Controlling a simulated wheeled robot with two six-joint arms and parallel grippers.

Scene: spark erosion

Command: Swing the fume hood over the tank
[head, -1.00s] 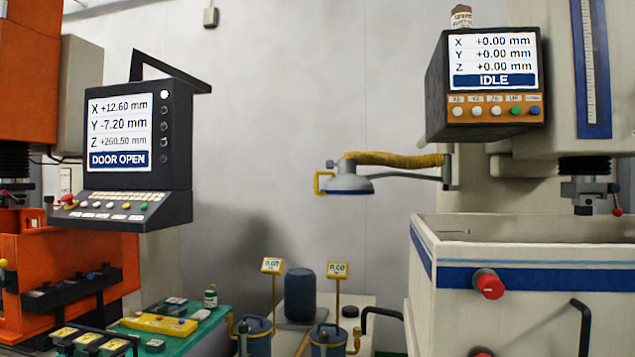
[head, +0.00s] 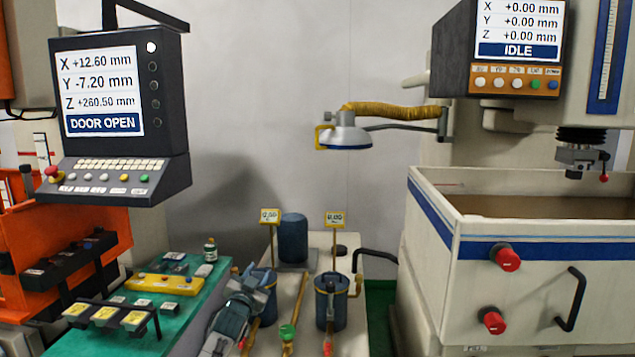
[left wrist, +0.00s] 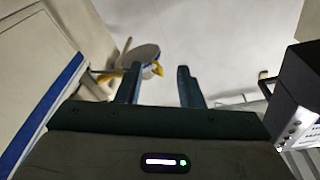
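The fume hood (head: 347,138) is a pale grey cap with a blue band and a yellow handle (head: 321,138) on its left side. It hangs from a thin arm with a yellow hose (head: 392,112), to the left of the white tank (head: 455,258) with the blue stripe, not over it. My left gripper (head: 257,276) is low in the head view, below and left of the hood, apart from it. In the left wrist view its fingers (left wrist: 158,72) are spread and empty, and the hood (left wrist: 140,56) shows beyond them. My right gripper is not in view.
A control panel (head: 120,115) hangs at the left, above a green bench (head: 195,310) with small parts. Blue pots (head: 330,300) stand on a low pale surface below the hood. A machine display (head: 515,40) juts out above the tank. Space around the hood's handle is clear.

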